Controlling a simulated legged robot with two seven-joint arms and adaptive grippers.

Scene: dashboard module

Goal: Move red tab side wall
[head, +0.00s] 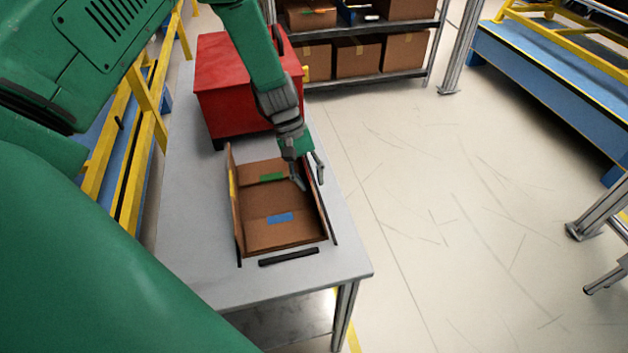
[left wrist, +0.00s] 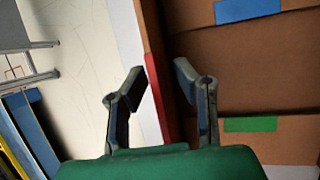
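An open brown cardboard box (head: 285,236) lies on the grey table. Its right side wall (head: 317,207) stands up and carries the red tab, which shows as a red strip (left wrist: 160,98) in the left wrist view. My left gripper (head: 311,181) is at this wall, fingers pointing down. In the left wrist view the gripper (left wrist: 158,78) is open, one finger on each side of the wall, with a gap on the outer side. The inner finger is close to the wall; I cannot tell if it touches. My right gripper is in neither view.
A green tab (head: 271,177) and a blue tab (head: 281,218) show inside the box, and a yellow tab (head: 232,181) on its left wall. A red bin (head: 225,85) stands behind. A black bar (head: 289,257) lies in front. The table's right edge is close.

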